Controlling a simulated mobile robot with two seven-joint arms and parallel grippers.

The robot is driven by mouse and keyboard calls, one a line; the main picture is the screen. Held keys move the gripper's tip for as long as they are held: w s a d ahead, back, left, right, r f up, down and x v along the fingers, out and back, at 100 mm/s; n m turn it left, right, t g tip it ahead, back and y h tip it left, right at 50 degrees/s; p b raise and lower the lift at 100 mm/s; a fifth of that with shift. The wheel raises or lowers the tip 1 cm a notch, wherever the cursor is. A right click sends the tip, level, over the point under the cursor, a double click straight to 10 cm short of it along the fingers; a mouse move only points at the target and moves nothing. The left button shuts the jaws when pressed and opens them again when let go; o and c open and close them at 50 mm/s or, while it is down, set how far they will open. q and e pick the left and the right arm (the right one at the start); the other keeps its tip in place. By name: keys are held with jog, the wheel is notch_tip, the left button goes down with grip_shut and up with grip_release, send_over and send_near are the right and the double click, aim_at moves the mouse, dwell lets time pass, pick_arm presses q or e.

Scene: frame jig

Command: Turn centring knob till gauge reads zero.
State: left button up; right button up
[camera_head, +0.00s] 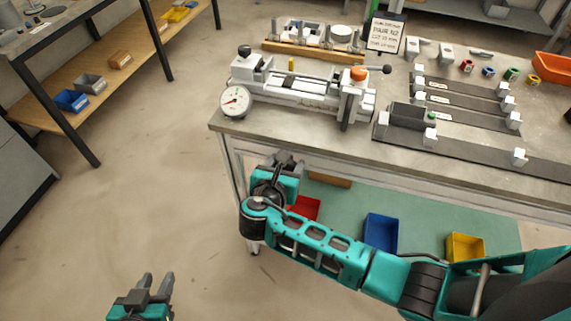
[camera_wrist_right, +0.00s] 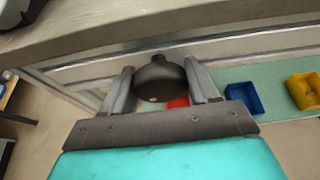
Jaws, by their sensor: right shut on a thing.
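A dark round knob (camera_wrist_right: 155,82) sits between the two fingers of my right gripper (camera_wrist_right: 160,72) in the right wrist view, in front of the bench's front edge. I take it to be the centring knob. My right gripper is shut on it. In the head view the right gripper (camera_head: 286,160) is at the bench's front left corner, and its hold on the knob is hidden there. The white dial gauge (camera_head: 235,101) with a red needle stands at the jig's left end; its reading is too small to tell. My left gripper (camera_head: 157,279) is open and empty over the floor at bottom left.
The frame jig (camera_head: 300,95) stands on the bench (camera_head: 330,137), with an orange knob (camera_head: 358,73) at its right. Rails (camera_head: 465,101) lie right of it. Blue (camera_head: 380,233), yellow (camera_head: 465,247) and red (camera_head: 304,208) bins are below the bench. The floor at left is clear.

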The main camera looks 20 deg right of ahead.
jog(key=c, duration=0.3)
jog(key=shift+c, duration=0.2)
